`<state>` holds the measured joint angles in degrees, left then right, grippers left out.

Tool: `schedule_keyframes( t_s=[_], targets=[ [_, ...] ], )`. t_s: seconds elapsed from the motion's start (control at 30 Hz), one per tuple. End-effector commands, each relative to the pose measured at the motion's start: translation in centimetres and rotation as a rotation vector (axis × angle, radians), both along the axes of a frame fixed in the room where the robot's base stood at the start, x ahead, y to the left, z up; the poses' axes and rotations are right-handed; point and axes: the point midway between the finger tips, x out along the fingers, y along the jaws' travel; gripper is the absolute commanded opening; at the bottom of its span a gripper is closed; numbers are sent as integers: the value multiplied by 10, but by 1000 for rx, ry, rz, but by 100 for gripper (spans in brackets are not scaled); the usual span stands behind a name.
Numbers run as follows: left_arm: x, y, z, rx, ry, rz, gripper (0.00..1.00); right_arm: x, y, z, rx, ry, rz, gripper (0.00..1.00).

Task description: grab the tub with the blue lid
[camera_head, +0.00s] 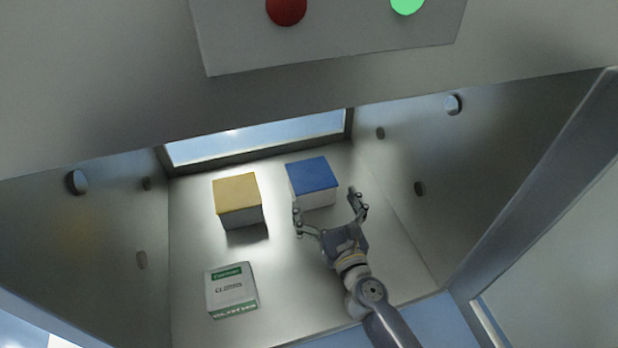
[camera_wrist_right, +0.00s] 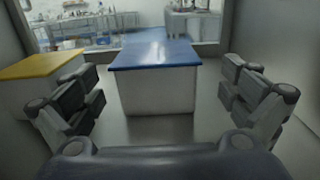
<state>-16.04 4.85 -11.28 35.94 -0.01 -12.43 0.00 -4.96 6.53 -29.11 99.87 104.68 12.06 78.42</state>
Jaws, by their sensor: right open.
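The tub with the blue lid (camera_head: 313,177) stands upright on the metal floor near the back of the enclosure in the head view. It has a flat blue lid and pale sides. It also shows in the right wrist view (camera_wrist_right: 156,75), straight ahead between the fingers. My right gripper (camera_head: 329,207) is open just in front of the tub, with one finger to each side of its near face. In the right wrist view, my right gripper (camera_wrist_right: 162,103) shows a gap on both sides of the tub. My left gripper is not in view.
A tub with a yellow lid (camera_head: 237,192) stands left of the blue-lidded one, and also shows in the right wrist view (camera_wrist_right: 38,80). A white and green box (camera_head: 231,290) lies at the front left. Metal walls (camera_head: 420,150) enclose the floor. A window (camera_head: 255,137) is behind.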

Motion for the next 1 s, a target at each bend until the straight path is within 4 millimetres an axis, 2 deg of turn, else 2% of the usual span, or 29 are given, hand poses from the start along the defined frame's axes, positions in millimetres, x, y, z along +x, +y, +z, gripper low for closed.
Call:
schedule_keyframes(
  t_s=[0.1,0.27,0.37,0.6,0.7,0.97,1.0],
  targets=[
    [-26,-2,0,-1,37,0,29,18,6,1,1,-2,0,100],
    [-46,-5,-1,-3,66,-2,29,29,10,1,1,-2,1,100],
    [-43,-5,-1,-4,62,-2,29,36,14,1,1,-2,1,100],
    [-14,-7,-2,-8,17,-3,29,68,28,0,0,-2,2,100],
    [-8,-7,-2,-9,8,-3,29,75,30,0,-1,-3,2,100],
    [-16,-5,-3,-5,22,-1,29,76,31,0,-1,-1,2,100],
    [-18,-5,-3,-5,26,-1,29,76,31,0,-1,-1,2,91]
  ],
)
